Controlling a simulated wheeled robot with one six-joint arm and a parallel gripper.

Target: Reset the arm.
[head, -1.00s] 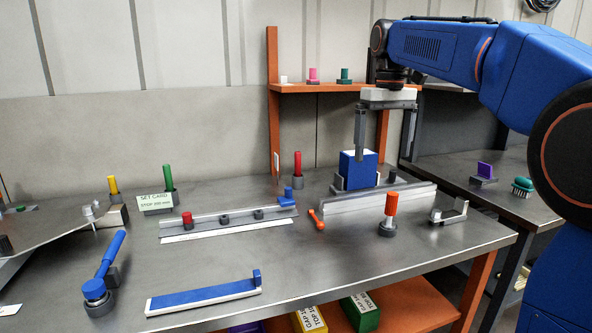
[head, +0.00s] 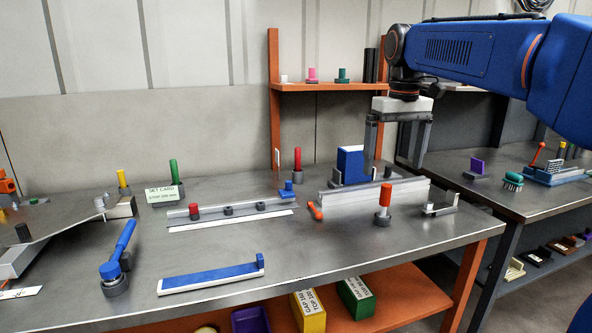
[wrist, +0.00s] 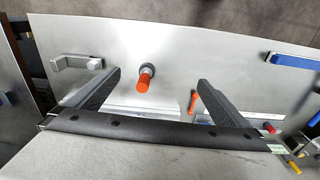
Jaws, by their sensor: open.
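My gripper (head: 398,150) hangs from my blue arm in the head view, pointing down with its two grey fingers apart and nothing between them. It is above the right rear part of the metal table (head: 330,240). A blue block (head: 351,166) in a grey holder stands just left of the fingers, apart from them as far as I can tell. In the wrist view my gripper (wrist: 160,85) also shows its fingers spread, with the table and an orange-handled peg (wrist: 146,76) visible beyond them.
An orange shelf post (head: 274,100) and shelf stand behind. Rails, a red pin (head: 298,160), a green pin (head: 173,172) and a blue-topped bar (head: 212,277) occupy the table. A second table (head: 500,200) is at right. The front right of the main table is fairly clear.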

